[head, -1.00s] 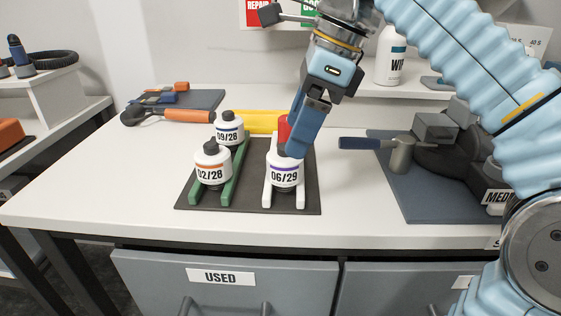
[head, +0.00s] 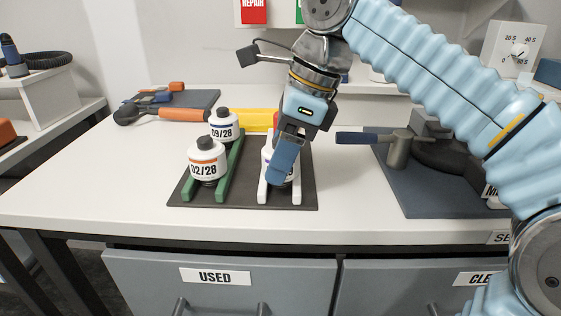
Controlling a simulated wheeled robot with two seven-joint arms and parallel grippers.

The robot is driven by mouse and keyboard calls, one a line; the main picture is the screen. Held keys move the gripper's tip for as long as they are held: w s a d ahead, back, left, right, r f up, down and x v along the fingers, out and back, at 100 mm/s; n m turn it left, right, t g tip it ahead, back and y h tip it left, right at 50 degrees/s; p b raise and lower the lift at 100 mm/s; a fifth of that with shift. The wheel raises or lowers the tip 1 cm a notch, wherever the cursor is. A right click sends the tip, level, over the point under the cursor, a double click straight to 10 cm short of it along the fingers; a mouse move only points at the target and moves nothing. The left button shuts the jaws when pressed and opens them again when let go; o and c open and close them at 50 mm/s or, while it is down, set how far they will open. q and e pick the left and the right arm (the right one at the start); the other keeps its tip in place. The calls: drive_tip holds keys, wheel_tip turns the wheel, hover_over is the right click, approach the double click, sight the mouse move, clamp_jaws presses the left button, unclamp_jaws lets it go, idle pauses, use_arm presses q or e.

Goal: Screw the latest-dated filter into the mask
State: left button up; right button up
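The filter labelled 06/29 in the earlier frame (head: 267,158) stands upright on the white rails of a dark mat, largely covered by my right gripper (head: 284,168). The gripper points down over it, one blue finger in front; its other finger is hidden, so I cannot tell whether it grips. Filter 02/28 (head: 207,158), with an orange band, and filter 09/28 (head: 224,126), with a dark band, stand on green rails to the left. A dark rounded body, apparently the mask (head: 440,155), lies on a blue-grey mat at right, partly behind my arm. My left gripper is out of view.
A blue-handled metal fixture (head: 395,143) sits left of the dark body. A yellow block (head: 257,119) lies behind the filters, an orange-handled tool (head: 180,114) at back left. Drawers labelled USED (head: 215,276) and CLE... are below. The bench between the two mats is clear.

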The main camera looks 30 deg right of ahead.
drive_tip(key=c, duration=0.7)
wheel_tip(320, 180, up, 3)
drive_tip(key=shift+f+p, duration=0.2)
drive_tip(key=shift+p, duration=0.9)
drive_tip(key=shift+r, duration=1.2)
